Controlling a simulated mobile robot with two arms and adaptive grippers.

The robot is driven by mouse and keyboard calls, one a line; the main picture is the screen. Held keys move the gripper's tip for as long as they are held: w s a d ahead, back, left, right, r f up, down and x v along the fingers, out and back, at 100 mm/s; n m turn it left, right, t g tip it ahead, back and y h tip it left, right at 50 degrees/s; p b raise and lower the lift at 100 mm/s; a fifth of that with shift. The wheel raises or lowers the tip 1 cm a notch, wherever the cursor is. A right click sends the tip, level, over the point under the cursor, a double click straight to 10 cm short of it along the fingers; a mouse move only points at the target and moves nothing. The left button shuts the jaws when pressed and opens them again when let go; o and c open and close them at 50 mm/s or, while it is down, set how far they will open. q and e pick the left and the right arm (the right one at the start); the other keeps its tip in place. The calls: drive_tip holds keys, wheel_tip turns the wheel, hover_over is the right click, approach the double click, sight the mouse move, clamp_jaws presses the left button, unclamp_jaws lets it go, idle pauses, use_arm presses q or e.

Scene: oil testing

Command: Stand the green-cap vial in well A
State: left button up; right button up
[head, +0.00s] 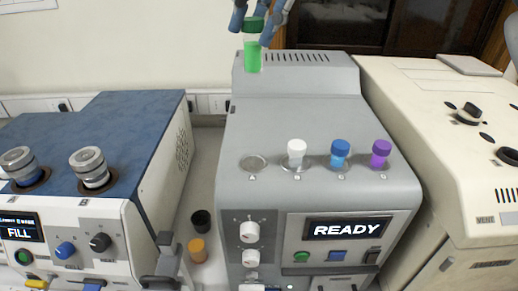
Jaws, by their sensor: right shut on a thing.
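The green-cap vial (252,58) hangs upright at the top of the head view, with bright green contents and a dark green cap. My right gripper (253,27) is shut on its cap from above. The vial is over the raised back part of the grey tester. Well A (253,162) is the leftmost well on the grey tester's top (300,120); it is empty. The vial appears behind and above it, apart from it. My left gripper is not in view.
White-cap (297,152), blue-cap (340,154) and purple-cap (380,154) vials stand in the wells right of A. A blue-topped machine (100,130) stands left, a cream machine (430,130) right. Black (201,222) and orange (197,250) pieces sit in the left gap.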

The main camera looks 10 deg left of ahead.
sight(255, 46)
drive_tip(key=f, duration=0.1)
drive_tip(key=s+f+b, duration=0.1)
drive_tip(key=f, duration=0.1)
drive_tip(key=shift+f, duration=0.2)
drive_tip(key=f, duration=1.5)
drive_tip(key=shift+s+f, duration=0.25)
drive_tip(key=shift+f, duration=0.2)
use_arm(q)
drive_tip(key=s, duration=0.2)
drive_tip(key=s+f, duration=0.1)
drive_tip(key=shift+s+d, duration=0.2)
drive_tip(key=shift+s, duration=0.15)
